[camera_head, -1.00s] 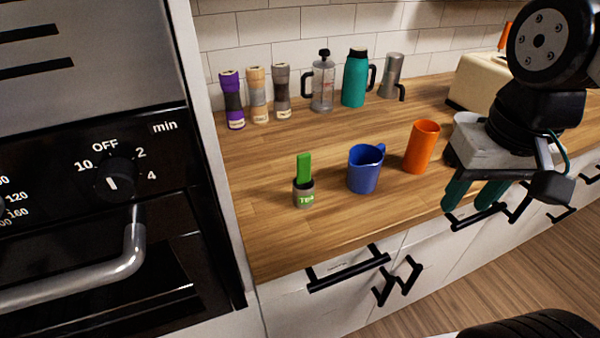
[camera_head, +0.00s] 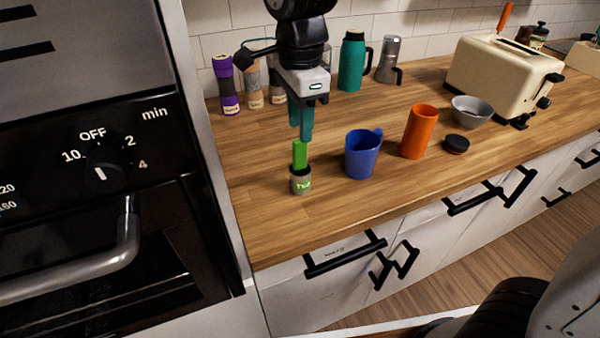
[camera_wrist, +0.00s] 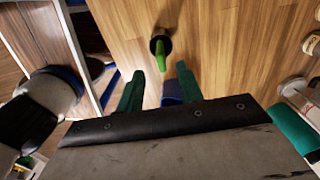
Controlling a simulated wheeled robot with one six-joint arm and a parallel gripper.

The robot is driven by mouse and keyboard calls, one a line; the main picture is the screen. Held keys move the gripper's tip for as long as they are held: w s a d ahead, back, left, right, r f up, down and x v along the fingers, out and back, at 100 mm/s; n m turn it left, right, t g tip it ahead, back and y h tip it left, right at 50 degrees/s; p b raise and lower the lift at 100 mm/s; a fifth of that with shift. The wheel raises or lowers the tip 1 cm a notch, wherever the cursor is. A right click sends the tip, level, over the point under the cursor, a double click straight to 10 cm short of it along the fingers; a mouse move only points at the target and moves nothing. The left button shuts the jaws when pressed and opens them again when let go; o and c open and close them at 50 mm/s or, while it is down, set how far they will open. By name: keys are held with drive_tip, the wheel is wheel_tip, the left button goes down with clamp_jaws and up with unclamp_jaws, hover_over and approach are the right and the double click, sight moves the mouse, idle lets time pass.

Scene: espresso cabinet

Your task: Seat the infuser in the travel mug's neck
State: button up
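The green upright handle of what looks like the infuser (camera_head: 299,153) stands in a small grey holder marked "TEA" (camera_head: 301,183) on the counter. A tall orange open-topped cylinder (camera_head: 418,133), apparently the travel mug, stands upright to the right, beyond a blue mug (camera_head: 361,157). My gripper (camera_head: 301,134) points down just above and behind the green handle. In the wrist view its teal fingers (camera_wrist: 158,72) are apart with nothing gripped. There the green handle (camera_wrist: 162,52) lies just beyond the fingertips, and the blue mug (camera_wrist: 172,91) shows between the fingers. The holder hides the infuser's lower part.
A round black lid (camera_head: 456,144) and a grey bowl (camera_head: 471,110) lie right of the orange cylinder, near a cream toaster (camera_head: 500,78). Grinders, a teal flask (camera_head: 352,62) and a moka pot (camera_head: 389,60) line the wall. An oven (camera_head: 90,150) borders the counter's left.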

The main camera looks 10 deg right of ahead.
wheel_tip(320, 180, down, 5)
drive_tip(key=shift+w+f, duration=0.1)
drive_tip(key=shift+f, duration=0.1)
clamp_jaws()
drive_tip(key=shift+r, duration=0.1)
drive_tip(key=shift+r, duration=0.55)
drive_tip(key=s+d+r, duration=0.2)
drive_tip(key=s+d, duration=0.2)
drive_tip(key=s, duration=0.3)
drive_tip(key=s+d+r, duration=0.1)
drive_tip(key=s+d, duration=0.2)
drive_tip(key=s, duration=0.4)
drive_tip(key=shift+d+r, duration=0.4)
